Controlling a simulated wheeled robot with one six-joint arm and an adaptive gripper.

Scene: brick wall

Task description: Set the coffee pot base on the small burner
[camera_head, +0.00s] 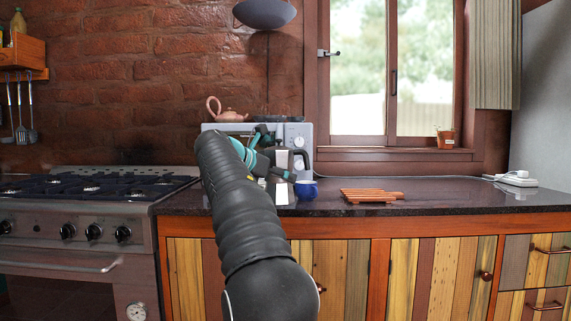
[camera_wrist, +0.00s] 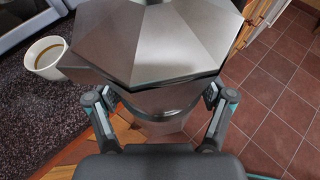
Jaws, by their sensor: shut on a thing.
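The coffee pot (camera_head: 283,158) is a faceted metal pot with a black handle, seen in front of the microwave. In the wrist view its wide faceted body (camera_wrist: 150,45) fills the upper middle. My gripper (camera_wrist: 162,108) is shut on the pot's narrower part, one finger on each side. In the head view my gripper (camera_head: 272,166) is partly hidden behind my arm. The pot's underside is hidden, and I cannot tell its height above the counter. The stove (camera_head: 90,205) with several black-grated burners (camera_head: 90,187) is at the left, away from the pot; I cannot tell which burner is small.
A blue mug (camera_head: 306,189) and a wooden trivet (camera_head: 371,196) are on the dark counter (camera_head: 440,195). A cup of coffee (camera_wrist: 46,56) is left of the pot. The microwave (camera_head: 299,136) stands behind, with a teapot (camera_head: 226,112) on top. The stovetop looks clear.

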